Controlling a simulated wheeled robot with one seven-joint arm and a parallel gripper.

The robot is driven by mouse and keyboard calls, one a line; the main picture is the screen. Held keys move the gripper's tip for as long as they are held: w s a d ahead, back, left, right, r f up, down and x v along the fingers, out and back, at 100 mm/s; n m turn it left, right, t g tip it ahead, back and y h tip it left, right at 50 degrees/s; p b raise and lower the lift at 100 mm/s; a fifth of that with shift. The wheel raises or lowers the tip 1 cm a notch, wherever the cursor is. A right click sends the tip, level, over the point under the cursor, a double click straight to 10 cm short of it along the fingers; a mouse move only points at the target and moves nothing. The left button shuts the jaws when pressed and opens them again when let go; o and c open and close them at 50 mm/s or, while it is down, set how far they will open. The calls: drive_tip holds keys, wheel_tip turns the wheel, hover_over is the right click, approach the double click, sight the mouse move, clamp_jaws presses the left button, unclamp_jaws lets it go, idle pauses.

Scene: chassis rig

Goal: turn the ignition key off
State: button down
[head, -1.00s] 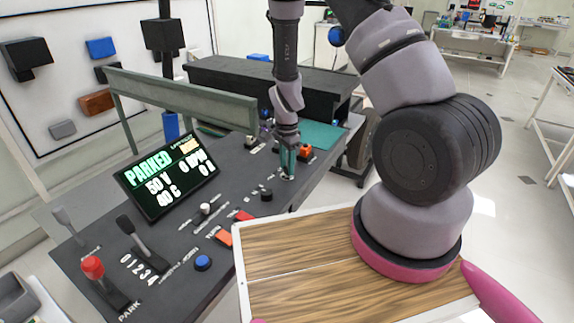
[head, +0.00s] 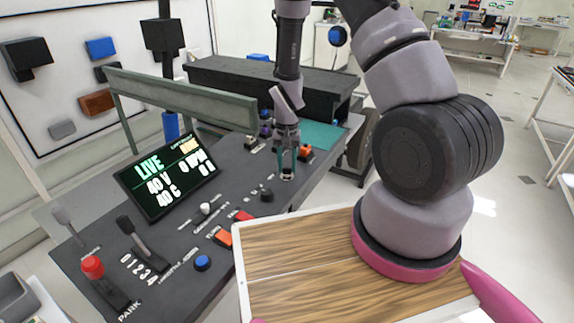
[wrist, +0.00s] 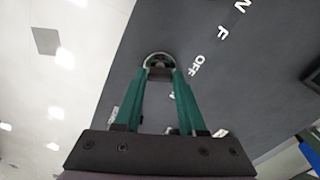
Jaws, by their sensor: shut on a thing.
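The ignition key sits in a round switch (wrist: 157,56) on the dark console; in the head view the switch (head: 287,175) is small, near the console's right edge. My gripper (wrist: 160,73) points down at it with green fingers closed around the key's grip, which they mostly hide. In the head view my gripper (head: 287,163) is right over the switch. White lettering, including "OFF" (wrist: 196,65), lies beside the switch in the wrist view. The display (head: 166,174) reads "LIVE", with 40 V and 40 C.
An orange part (head: 305,152) stands close behind my gripper.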

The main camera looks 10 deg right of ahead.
drive_tip(key=shift+n, duration=0.5)
drive_tip(key=shift+c, duration=2.4)
unclamp_jaws()
drive_tip(key=shift+r, duration=0.15)
wheel_tip(320, 180, up, 11)
drive_tip(key=shift+f, duration=0.2)
drive_tip(key=shift+r, duration=0.1)
